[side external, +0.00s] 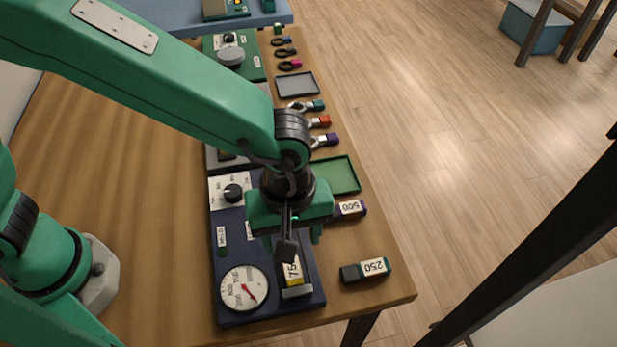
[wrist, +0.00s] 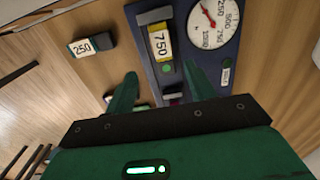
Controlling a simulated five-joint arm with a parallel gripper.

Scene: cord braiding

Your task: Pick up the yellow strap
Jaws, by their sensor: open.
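I see no clear strap; the yellow thing in view is a small block (side external: 293,273) with a white "750" label and yellow sides. It lies in a slot on the dark blue panel (side external: 232,312) at the near end of the table, and it also shows in the wrist view (wrist: 160,44) with a dark end cap. My gripper (side external: 292,240) is open above the panel, pointing down, just behind the block. In the wrist view its two fingers (wrist: 160,75) stand apart, with the block beyond their tips. Part of the block is hidden by my gripper in the side view.
A "250" block (side external: 366,270) lies right of the panel, and a "500" block (side external: 349,208) lies behind it. The panel has a dial gauge (side external: 245,289) and a black knob (side external: 233,192). A green tray (side external: 340,174) and several coloured connectors lie farther back. The table's right edge is close.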

